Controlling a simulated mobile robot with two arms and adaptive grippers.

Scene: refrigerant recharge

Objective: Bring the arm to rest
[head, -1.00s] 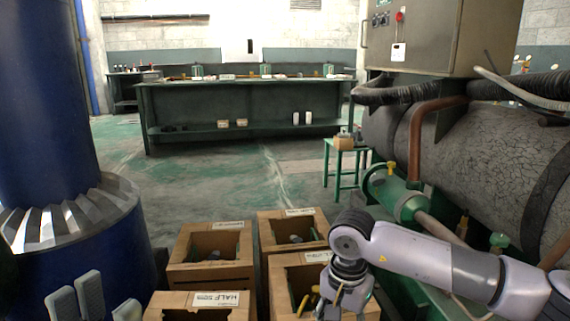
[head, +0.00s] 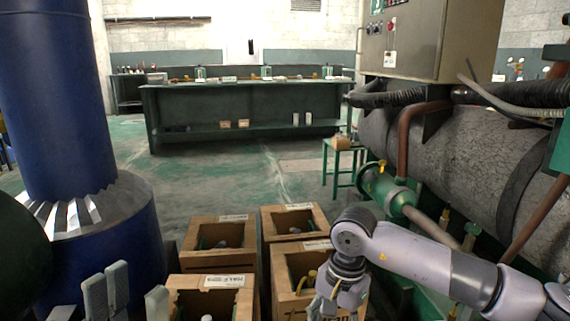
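My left gripper (head: 132,292) shows at the bottom left, its grey finger pads pointing up and spread apart with nothing visible between them. It stands in front of the blue column, left of the boxes. My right arm comes in from the right and bends down at its wrist. My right gripper (head: 333,303) hangs at the front of the near right cardboard box (head: 321,244); its fingers are small and partly cut off by the bottom edge, so their opening is unclear. A yellow part (head: 308,281) shows inside that box, beside the gripper.
More open cardboard boxes stand close by: near left (head: 216,281), back left (head: 221,218) and back right (head: 294,208). A blue column (head: 62,100) rises at left. A large grey tank (head: 440,140) with pipes and a control cabinet (head: 430,38) blocks the right.

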